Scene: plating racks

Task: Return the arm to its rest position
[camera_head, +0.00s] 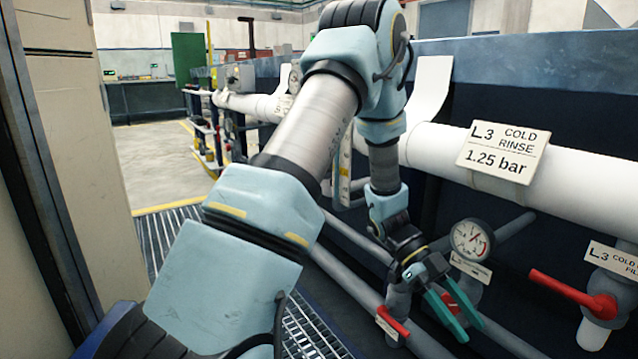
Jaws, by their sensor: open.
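My arm reaches up from the bottom of the head view, bends over at the top and hangs down in front of the pipes. My gripper (454,316) is at its lower end, with green fingers spread apart. A small red part (449,302) shows between or behind the fingers; I cannot tell whether they touch it. A round pressure gauge (472,240) is just right of and above the fingers. A red valve handle (393,322) is just left of and below them.
A white pipe (580,191) with a "COLD RINSE 1.25 bar" sign (503,150) runs behind the arm. Another red-handled valve (575,294) sticks out at the right. A tall cabinet edge (45,170) stands close on the left. Open floor (155,160) lies beyond the grating.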

